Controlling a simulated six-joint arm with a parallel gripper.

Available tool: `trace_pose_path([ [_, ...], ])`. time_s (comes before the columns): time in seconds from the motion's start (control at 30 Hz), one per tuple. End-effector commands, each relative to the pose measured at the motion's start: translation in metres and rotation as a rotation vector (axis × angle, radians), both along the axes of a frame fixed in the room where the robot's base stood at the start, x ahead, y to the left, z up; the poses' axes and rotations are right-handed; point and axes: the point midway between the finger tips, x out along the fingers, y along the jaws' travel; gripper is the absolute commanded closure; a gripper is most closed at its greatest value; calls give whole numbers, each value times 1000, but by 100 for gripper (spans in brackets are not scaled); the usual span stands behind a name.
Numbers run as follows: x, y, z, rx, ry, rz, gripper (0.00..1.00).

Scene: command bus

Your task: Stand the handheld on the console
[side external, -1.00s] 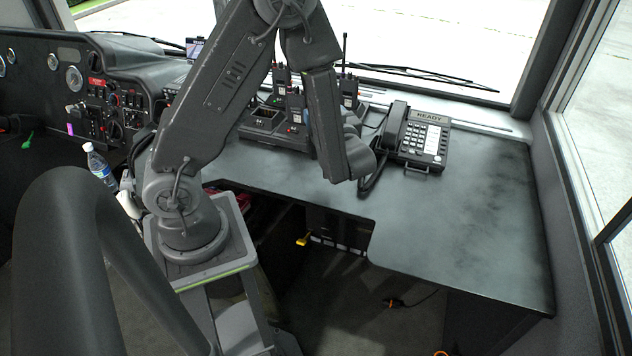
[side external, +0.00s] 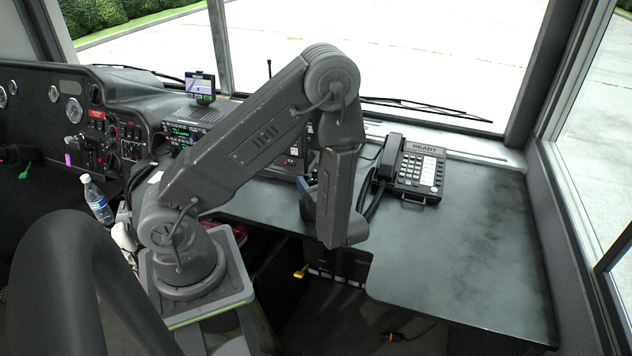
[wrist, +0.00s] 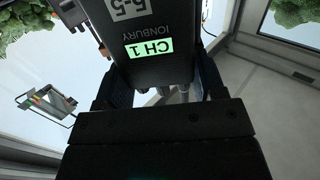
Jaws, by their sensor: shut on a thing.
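The handheld (wrist: 150,65) is a dark radio with a green "CH 1" label and "IONBURY" on it in the wrist view. My gripper (wrist: 160,88) is shut on it, with a finger at each side. The top of the handheld runs out of the wrist picture. In the side view the handheld is hidden behind my arm, and only a blue-grey part, perhaps of my gripper (side external: 308,198), shows by the forearm. The dark console top (side external: 465,240) spreads to the right of my arm. Whether the handheld touches anything is not visible.
A desk phone (side external: 410,172) marked "READY" stands on the console right of my arm. A charger unit (side external: 290,164) is mostly hidden behind the arm. A small screen (side external: 200,85) and a water bottle (side external: 97,200) are at left. The console's right part is clear.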

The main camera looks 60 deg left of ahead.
Motion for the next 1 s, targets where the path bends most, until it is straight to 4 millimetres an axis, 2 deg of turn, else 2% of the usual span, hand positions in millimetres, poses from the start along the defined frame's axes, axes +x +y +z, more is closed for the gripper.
trace_pose_path([
  [0.23,0,0,-2,2,0,0,74],
  [0.27,0,0,-3,0,1,0,36],
  [0.5,0,0,-2,0,1,0,13],
  [0.83,0,0,1,0,-1,0,11],
  [1.0,1,-22,1,0,1,-7,11],
])
